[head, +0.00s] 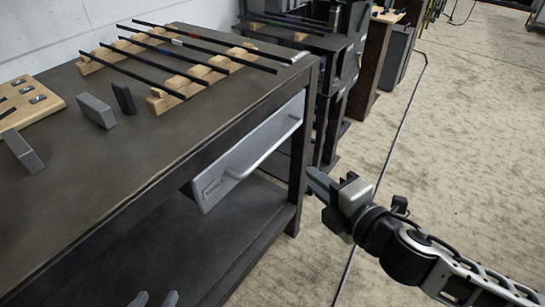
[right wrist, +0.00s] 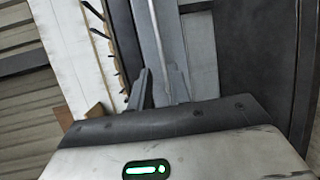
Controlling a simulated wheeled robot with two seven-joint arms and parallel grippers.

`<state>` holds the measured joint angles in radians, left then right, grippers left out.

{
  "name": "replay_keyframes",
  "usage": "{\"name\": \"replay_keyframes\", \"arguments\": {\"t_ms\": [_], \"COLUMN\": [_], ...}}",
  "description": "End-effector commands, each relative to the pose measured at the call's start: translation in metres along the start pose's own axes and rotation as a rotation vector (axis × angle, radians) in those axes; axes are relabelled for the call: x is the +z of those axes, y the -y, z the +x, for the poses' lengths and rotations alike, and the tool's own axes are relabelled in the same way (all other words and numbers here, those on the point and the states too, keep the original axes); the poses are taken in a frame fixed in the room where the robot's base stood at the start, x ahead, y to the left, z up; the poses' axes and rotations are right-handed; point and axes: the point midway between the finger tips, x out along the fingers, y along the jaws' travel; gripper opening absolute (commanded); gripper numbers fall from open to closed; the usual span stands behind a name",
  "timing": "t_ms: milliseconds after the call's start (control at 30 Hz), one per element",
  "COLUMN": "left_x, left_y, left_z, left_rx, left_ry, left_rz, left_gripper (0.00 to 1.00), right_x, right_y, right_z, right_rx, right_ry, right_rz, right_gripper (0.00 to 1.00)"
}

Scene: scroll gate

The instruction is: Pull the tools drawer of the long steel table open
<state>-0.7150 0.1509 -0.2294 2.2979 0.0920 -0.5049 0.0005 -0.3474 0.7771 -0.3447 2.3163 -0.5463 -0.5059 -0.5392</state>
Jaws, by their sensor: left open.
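The long steel table (head: 60,190) fills the left of the head view. Its light grey tools drawer (head: 209,188) sits under the top at the right end, with a long bar handle (head: 262,160) across its front. I cannot tell whether the drawer stands slightly out. My right gripper (head: 318,180) is to the right of the drawer, beside the table's corner leg, apart from the handle in the head view. In the right wrist view its two fingers (right wrist: 159,88) are apart, with grey metal behind them. My left gripper (head: 153,299) is open and empty at the bottom edge, only its fingertips showing.
Wooden racks (head: 180,88) with dark rods lie on the tabletop, near grey blocks (head: 96,110) and a wooden board (head: 28,100). The dark table leg (head: 299,170) stands right of the drawer. Shelving (head: 335,75) stands beyond.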

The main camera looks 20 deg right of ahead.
Motion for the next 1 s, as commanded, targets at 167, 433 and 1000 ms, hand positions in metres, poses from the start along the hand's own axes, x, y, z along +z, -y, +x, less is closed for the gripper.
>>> {"name": "replay_keyframes", "arguments": {"t_ms": [167, 433, 1000], "left_x": [-0.002, -0.001, 0.013], "left_y": [0.0, 0.0, -0.002], "left_z": [-0.001, 0.0, 0.009], "left_rx": [0.0, 0.0, 0.013], "left_ry": [-0.001, 0.0, 0.027], "left_rz": [0.0, 0.0, -0.008], "left_gripper": [0.42, 0.42, 0.42], "right_x": [0.001, 0.001, 0.001], "right_y": [-0.003, -0.003, -0.002], "right_z": [0.02, 0.073, 0.155], "right_rx": [0.006, 0.005, 0.001], "right_ry": [0.002, 0.003, 0.001], "right_rz": [-0.007, -0.004, -0.002], "right_gripper": [0.19, 0.19, 0.19]}}
